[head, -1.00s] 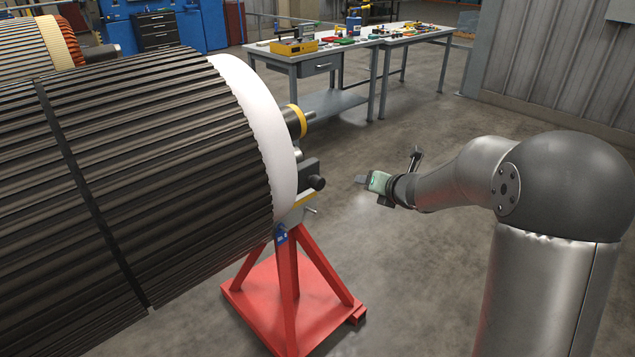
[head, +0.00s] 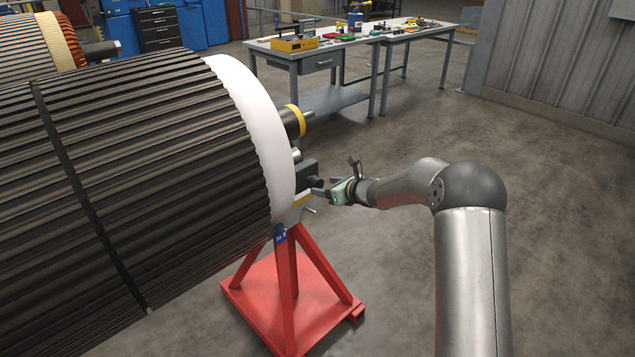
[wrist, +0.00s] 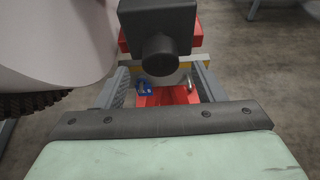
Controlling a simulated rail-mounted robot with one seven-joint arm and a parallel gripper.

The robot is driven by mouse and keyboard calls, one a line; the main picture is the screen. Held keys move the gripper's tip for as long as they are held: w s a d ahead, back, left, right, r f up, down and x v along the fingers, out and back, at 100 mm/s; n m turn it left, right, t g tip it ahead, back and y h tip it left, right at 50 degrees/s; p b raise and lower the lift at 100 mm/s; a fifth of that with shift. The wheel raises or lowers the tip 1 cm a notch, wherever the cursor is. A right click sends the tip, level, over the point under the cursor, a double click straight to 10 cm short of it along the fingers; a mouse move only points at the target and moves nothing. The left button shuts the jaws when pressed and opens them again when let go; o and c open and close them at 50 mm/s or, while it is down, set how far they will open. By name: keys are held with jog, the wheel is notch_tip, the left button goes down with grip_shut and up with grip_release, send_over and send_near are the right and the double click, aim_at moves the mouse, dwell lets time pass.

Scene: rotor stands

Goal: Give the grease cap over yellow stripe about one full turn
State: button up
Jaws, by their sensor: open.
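The grease cap (head: 318,183) is a dark round knob on a black block (head: 307,172) at the rotor's end. A yellow stripe (head: 304,199) runs below it on the stand's head. In the wrist view the grease cap (wrist: 160,56) faces me at upper centre, under the black block (wrist: 157,18). The yellow stripe (wrist: 191,61) shows partly behind it. My gripper (head: 320,193) is close beside the cap in the head view. In the wrist view its two fingers (wrist: 162,78) are open and empty, spread wider than the cap, which appears just beyond their tips. Contact is not visible.
The big ribbed rotor (head: 140,170) with a white end ring (head: 255,130) fills the left. A red stand (head: 289,290) is below. A small handle (wrist: 190,84) sits near the right finger. Workbenches (head: 330,50) stand behind. The floor at right is clear.

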aim_at(320, 185)
jog(key=p+x, duration=0.1)
jog(key=x, duration=0.4)
jog(key=c, duration=1)
